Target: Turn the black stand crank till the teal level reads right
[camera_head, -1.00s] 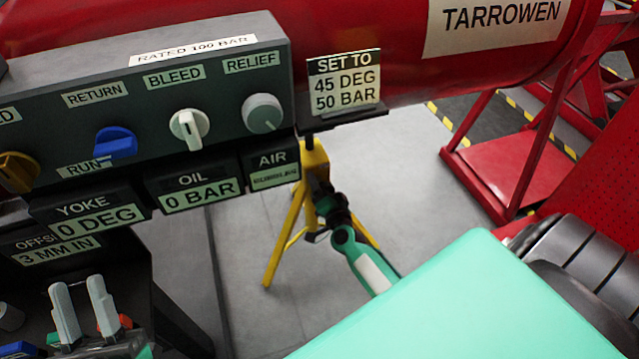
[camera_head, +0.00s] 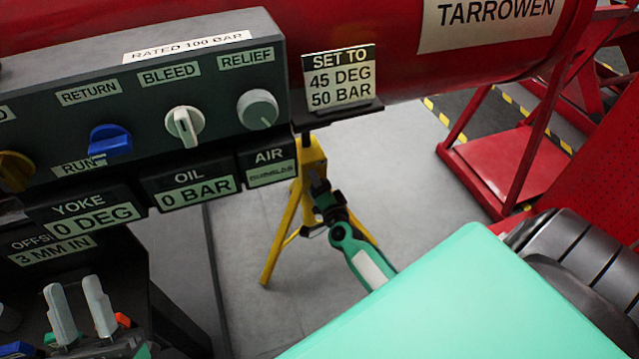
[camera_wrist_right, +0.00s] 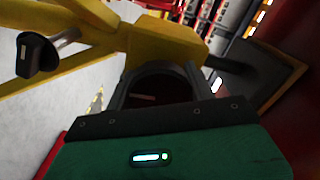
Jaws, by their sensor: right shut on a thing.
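The yellow stand (camera_head: 311,165) stands on tripod legs below the red cylinder; its yellow head and legs fill the upper left of the right wrist view (camera_wrist_right: 165,42). My right gripper (camera_head: 322,190) is at the stand's head, shut on a dark part there, apparently the black crank, mostly hidden by the jaws. In the right wrist view the dark jaws (camera_wrist_right: 160,85) close around it against the yellow head. I cannot make out the teal level.
The grey valve panel (camera_head: 220,70) has knobs; displays below read YOKE 0 DEG (camera_head: 95,220) and OIL 0 BAR (camera_head: 190,188). A sign (camera_head: 340,80) says 45 DEG, 50 BAR. The red cylinder (camera_head: 400,70) overhangs the stand. A red frame (camera_head: 520,165) stands right.

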